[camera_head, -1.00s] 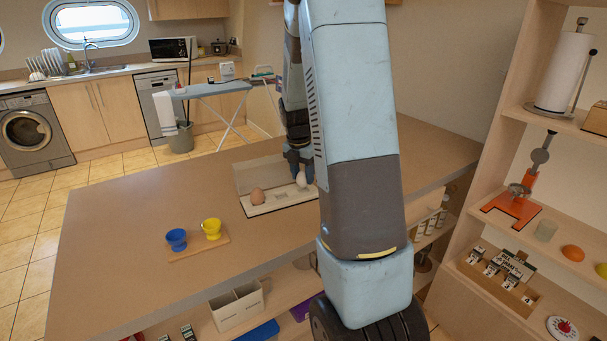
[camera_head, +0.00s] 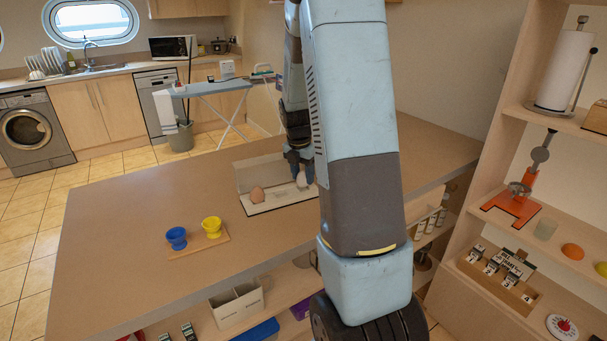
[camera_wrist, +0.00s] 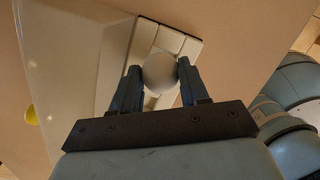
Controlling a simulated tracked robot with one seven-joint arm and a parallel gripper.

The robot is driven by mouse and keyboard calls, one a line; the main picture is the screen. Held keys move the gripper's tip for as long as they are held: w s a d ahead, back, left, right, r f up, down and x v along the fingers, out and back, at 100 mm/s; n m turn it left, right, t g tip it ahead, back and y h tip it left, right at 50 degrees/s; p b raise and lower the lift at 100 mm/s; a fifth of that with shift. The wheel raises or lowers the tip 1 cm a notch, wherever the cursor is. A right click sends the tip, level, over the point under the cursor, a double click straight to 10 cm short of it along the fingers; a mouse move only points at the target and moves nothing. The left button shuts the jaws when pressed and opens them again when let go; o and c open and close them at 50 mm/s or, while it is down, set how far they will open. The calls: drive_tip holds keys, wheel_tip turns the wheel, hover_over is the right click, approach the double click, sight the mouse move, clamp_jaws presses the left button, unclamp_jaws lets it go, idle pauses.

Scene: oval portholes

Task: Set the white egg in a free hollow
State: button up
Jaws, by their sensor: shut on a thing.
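The white egg (camera_head: 301,180) is between the fingers of my gripper (camera_head: 300,173), which is shut on it. In the wrist view the egg (camera_wrist: 160,72) sits between the two blue fingertips (camera_wrist: 160,80). It is over the right part of a white egg box (camera_head: 283,204) with a raised lid. The box also shows in the wrist view (camera_wrist: 146,40), behind the egg. Whether the egg touches the box I cannot tell. The hollow under the white egg is hidden.
A blue egg cup (camera_head: 176,238) and a yellow egg cup (camera_head: 211,227) stand on a small wooden board (camera_head: 200,246) left of the box. The counter (camera_head: 130,215) around them is clear. A shelf unit (camera_head: 480,225) stands to the right.

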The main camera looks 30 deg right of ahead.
drive_tip(key=shift+f, duration=0.6)
idle(1.3)
drive_tip(key=o, duration=1.1)
drive_tip(key=shift+o, duration=0.2)
drive_tip(key=shift+r, duration=3.45)
drive_tip(key=shift+r, duration=0.1)
